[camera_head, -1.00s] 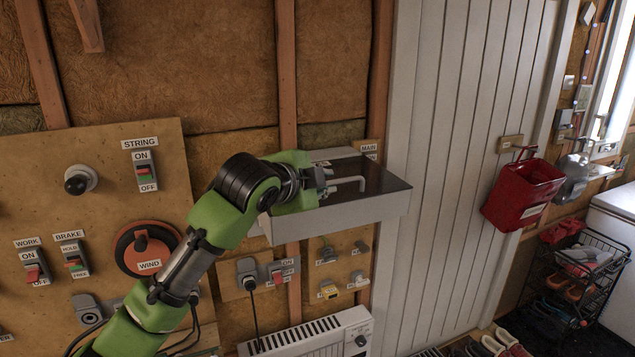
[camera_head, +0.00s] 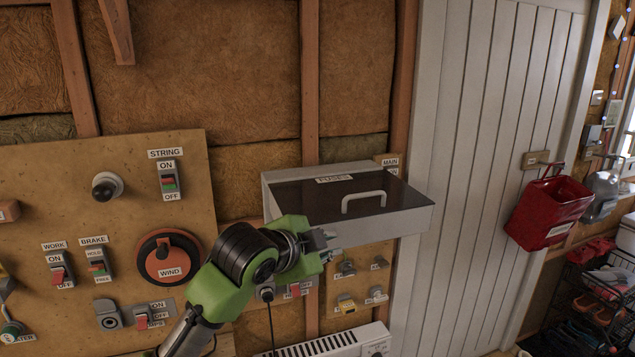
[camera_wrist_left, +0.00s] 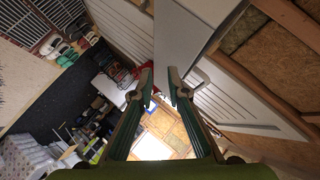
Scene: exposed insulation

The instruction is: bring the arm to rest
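My left arm comes in from below in the head view, with its gripper (camera_head: 326,244) just below and in front of the fuse box (camera_head: 385,226). The fuse box is grey-white, with a dark lid marked FUSES and a pale handle (camera_head: 364,198). The gripper is clear of the handle. In the left wrist view, the two fingers (camera_wrist_left: 162,88) stand a little apart with nothing between them. My right gripper is not in view.
A switch board (camera_head: 130,240) with labelled switches, a knob and the round WIND dial (camera_head: 168,257) is at left. Small sockets (camera_head: 347,303) and a white heater (camera_head: 345,341) sit below the box.

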